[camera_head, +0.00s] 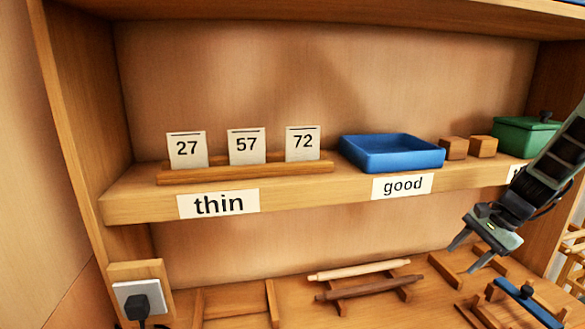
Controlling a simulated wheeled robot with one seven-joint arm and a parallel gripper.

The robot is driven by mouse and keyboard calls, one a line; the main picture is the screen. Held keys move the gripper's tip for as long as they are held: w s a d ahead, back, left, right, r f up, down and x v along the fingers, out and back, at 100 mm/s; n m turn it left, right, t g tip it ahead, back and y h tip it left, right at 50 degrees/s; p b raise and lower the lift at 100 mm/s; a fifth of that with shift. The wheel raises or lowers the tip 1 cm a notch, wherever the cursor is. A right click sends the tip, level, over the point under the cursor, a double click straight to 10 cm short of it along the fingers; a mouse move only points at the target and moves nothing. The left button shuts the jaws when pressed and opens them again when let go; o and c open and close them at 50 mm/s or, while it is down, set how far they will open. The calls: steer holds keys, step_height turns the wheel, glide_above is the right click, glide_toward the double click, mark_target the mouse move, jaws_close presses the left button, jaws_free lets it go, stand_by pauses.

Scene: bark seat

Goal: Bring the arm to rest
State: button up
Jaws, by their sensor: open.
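My gripper (475,259) is at the right of the view, at the end of my dark arm, which comes in from the right edge. Its two fingers point down and are spread apart, with nothing between them. It hangs in front of and below the shelf (290,198), above the lower surface (240,285) with its wooden frames. Most of my arm is outside the view.
On the shelf stand cards 27, 57 and 72 in a wooden holder (245,172), a blue tray (392,155), two wooden blocks (453,149) and a green lidded box (522,137). Below lie two rods (358,270) on a rack and a blue-handled item (530,303).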

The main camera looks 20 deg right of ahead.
steer(key=s+a+r+n+g+h, duration=0.15)
steer(key=a+n, duration=0.35)
steer(key=a, duration=0.7)
steer(key=a+r+n+g+y, duration=0.1)
steer(key=a+r+n, duration=0.3)
steer(key=a, duration=0.7)
steer(key=s+a+r+n+h, duration=0.1)
steer(key=s+a+n+h, duration=0.2)
steer(key=s+a+n, duration=1.1)
steer(key=s+a, duration=0.2)
steer(key=s, duration=0.2)
steer(key=shift+s+r+n, duration=0.2)
steer(key=shift+r+n, duration=0.05)
steer(key=shift+n, duration=0.05)
